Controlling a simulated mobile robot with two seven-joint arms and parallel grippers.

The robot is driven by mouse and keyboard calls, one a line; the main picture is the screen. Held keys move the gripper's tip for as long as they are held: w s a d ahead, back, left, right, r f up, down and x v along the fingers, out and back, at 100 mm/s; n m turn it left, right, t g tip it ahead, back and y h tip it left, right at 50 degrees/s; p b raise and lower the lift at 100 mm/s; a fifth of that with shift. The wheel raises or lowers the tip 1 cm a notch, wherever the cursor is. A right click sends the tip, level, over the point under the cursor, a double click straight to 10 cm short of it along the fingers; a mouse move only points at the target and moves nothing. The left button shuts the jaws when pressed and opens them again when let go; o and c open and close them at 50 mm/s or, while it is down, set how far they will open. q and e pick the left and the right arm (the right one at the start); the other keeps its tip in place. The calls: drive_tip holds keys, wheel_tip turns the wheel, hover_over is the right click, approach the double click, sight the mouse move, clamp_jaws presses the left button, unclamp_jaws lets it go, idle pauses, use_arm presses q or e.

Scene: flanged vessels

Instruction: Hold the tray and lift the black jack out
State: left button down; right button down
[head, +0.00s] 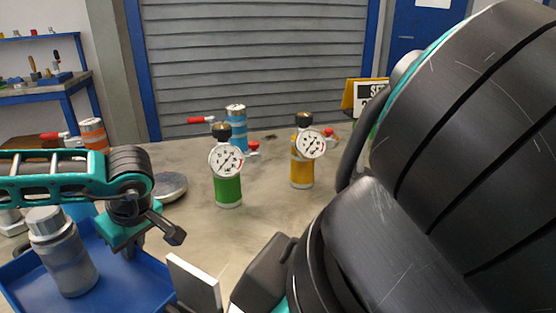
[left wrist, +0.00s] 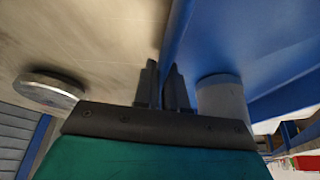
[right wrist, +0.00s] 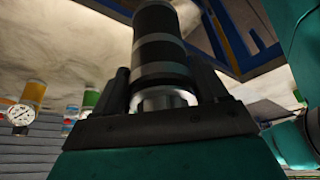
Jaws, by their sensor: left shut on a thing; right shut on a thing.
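The blue tray (head: 125,285) is at the lower left of the head view, with a grey metal cylinder (head: 62,255) standing in it. My left gripper (head: 131,250) points down at the tray's far edge. In the left wrist view its fingers (left wrist: 165,88) are close together on the tray's blue wall (left wrist: 178,45), beside the grey cylinder (left wrist: 222,98). In the right wrist view my right gripper (right wrist: 163,85) is shut on the black jack (right wrist: 157,45), a dark cylinder with grey bands and a bright metal end. My right arm fills the right of the head view; I cannot make out the jack there.
Green (head: 228,187) and yellow (head: 301,172) gauge vessels stand behind the tray. A blue vessel (head: 236,118) with a red lever stands farther back. A round metal disc (head: 170,187) lies near the left gripper.

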idle(0.4)
use_arm(q)
drive_tip(key=c, duration=1.1)
unclamp_jaws()
drive_tip(key=shift+r, duration=0.1)
